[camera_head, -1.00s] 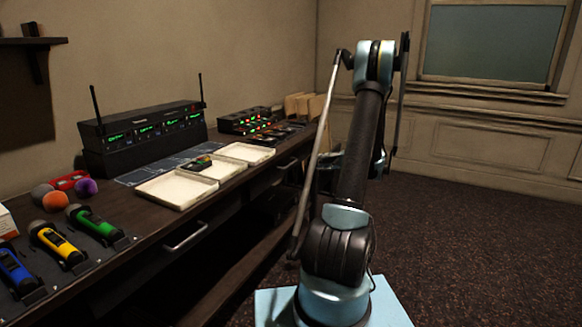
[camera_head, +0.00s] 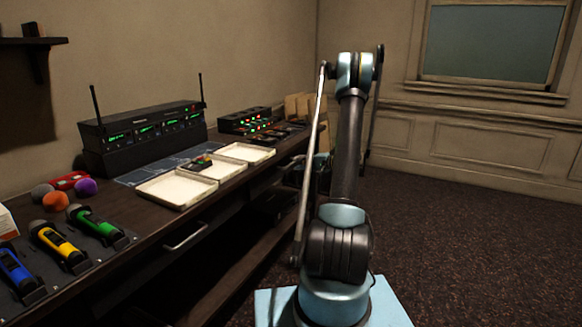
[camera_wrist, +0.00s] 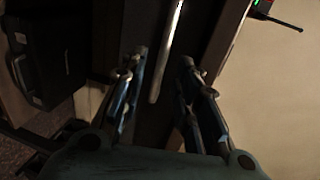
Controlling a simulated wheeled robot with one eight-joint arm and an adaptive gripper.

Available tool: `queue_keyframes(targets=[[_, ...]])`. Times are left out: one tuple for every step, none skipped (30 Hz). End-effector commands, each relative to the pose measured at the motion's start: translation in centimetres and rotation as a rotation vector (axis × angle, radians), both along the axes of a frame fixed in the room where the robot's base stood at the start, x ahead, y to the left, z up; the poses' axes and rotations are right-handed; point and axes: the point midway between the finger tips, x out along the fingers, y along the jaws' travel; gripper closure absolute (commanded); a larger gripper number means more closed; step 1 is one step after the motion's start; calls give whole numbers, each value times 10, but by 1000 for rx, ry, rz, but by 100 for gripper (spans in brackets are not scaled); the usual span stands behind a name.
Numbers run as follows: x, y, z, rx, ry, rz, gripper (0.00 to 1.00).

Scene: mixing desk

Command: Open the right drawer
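The desk's right drawer has a metal handle (camera_head: 292,162) near the far end of the desk front, partly behind my arm in the head view. The left drawer's handle (camera_head: 186,237) is nearer. Both drawers look closed, though the right one is dark and partly hidden. In the wrist view my gripper (camera_wrist: 162,75) is open, its two fingers apart. A pale bar-shaped handle (camera_wrist: 167,50) lies ahead, in line with the gap between the fingers. I cannot tell whether its lower end reaches between them. My gripper is hidden in the head view.
Open white trays (camera_head: 177,189), a receiver with antennas (camera_head: 145,137) and several microphones (camera_head: 98,226) stand on the desk. A black case (camera_wrist: 45,65) shows at the left of the wrist view. The carpet right of my arm is clear.

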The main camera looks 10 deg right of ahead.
Motion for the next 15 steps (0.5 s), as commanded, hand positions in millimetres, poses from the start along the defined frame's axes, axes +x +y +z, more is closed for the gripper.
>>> queue_keyframes(targets=[[5, 8, -2, 0, 0, 2, 71], [8, 12, -3, 0, 0, 2, 71], [11, 16, -4, 0, 0, 2, 71], [13, 19, -5, 0, 0, 2, 71], [16, 22, -6, 0, 0, 2, 71], [18, 25, -7, 0, -1, 1, 71], [20, 28, -7, 0, -1, 1, 71], [22, 30, -8, 0, -1, 1, 71], [23, 32, -8, 0, -1, 1, 71], [24, 34, -9, 0, -1, 1, 71], [25, 35, -9, 0, -1, 1, 71], [26, 36, -9, -1, -1, 0, 71], [26, 36, -10, -1, -1, 0, 71], [27, 37, -10, -1, -1, 0, 71], [27, 37, -10, -1, -1, 0, 71]])
